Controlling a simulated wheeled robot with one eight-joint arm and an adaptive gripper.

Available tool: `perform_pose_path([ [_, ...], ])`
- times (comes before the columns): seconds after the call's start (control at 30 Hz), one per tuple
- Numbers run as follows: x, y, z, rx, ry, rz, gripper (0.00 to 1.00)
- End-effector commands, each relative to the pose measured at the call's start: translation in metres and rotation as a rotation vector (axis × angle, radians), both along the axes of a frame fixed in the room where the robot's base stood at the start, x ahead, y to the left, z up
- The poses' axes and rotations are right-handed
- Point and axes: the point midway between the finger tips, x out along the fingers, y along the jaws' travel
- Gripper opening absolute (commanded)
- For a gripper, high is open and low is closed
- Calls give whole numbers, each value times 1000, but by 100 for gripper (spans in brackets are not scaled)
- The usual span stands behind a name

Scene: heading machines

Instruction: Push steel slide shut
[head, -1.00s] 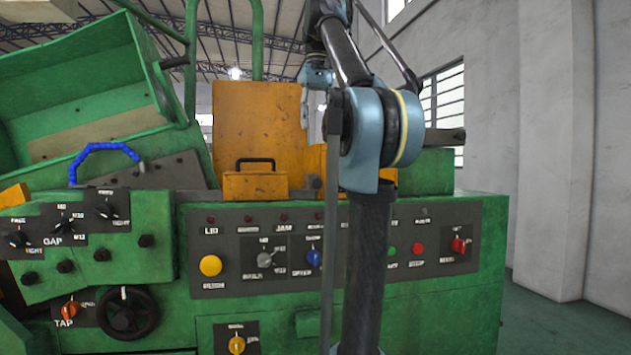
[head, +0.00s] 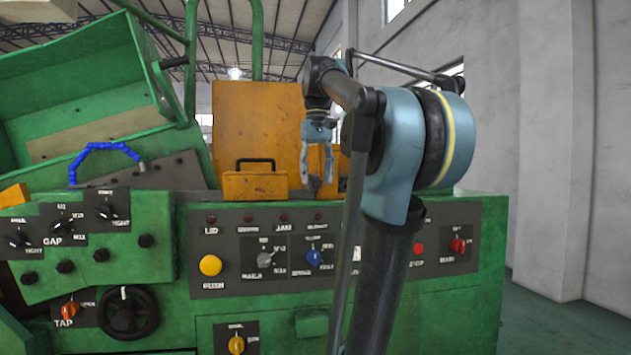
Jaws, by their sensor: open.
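My gripper (head: 317,178) hangs fingers-down in the head view, over the top of the green machine and in front of its yellow housing. Its two fingers are apart and hold nothing. I cannot clearly pick out the steel slide; my arm covers the right part of the machine top.
The green machine's front panel (head: 225,235) carries several knobs and buttons. A yellow box with a black handle (head: 255,184) stands left of my gripper. A raised green cover (head: 90,85) is at the left. Open floor (head: 560,325) lies at the right.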

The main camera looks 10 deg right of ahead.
Motion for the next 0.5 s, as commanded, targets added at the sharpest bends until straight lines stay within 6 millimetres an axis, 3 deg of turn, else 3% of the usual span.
perform_pose_path([
  [0.43,0,0,-11,0,0,0,45],
  [0.47,0,0,-11,0,0,0,43],
  [0.5,0,0,-11,0,0,0,34],
])
